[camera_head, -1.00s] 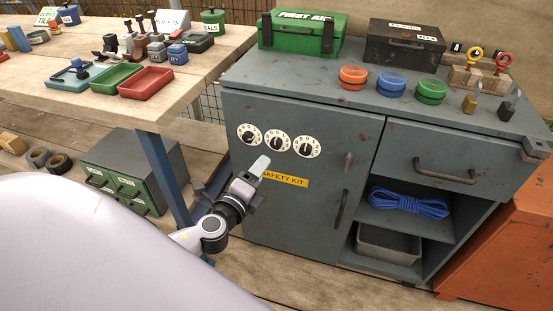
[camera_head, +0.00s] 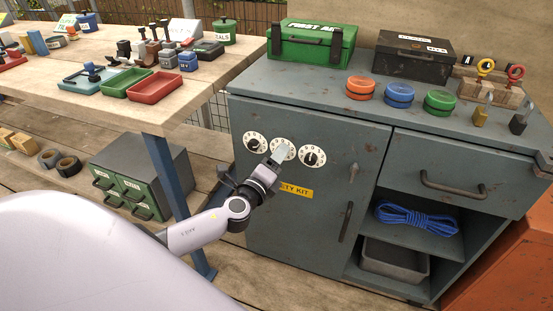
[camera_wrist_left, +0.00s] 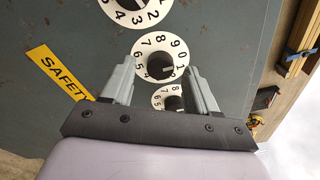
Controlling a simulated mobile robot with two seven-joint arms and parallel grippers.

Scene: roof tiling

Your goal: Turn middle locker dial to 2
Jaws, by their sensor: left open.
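The middle locker dial (camera_head: 279,147) is a white numbered ring with a black knob on the grey cabinet door. My left gripper (camera_head: 281,155) is open in front of it and covers part of it in the head view. In the left wrist view, the middle dial (camera_wrist_left: 147,45) lies between the two spread fingers of my gripper (camera_wrist_left: 160,70), with no finger visibly on the knob. I cannot tell its setting for sure. The left dial (camera_head: 254,142) and right dial (camera_head: 313,157) flank it. My right gripper is not in view.
A yellow SAFETY KIT label (camera_head: 298,190) is below the dials, partly hidden by my gripper. A door handle (camera_head: 352,173) stands to their right. A workbench (camera_head: 120,112) with trays is at left. A green first aid box (camera_head: 310,45) sits on the cabinet top.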

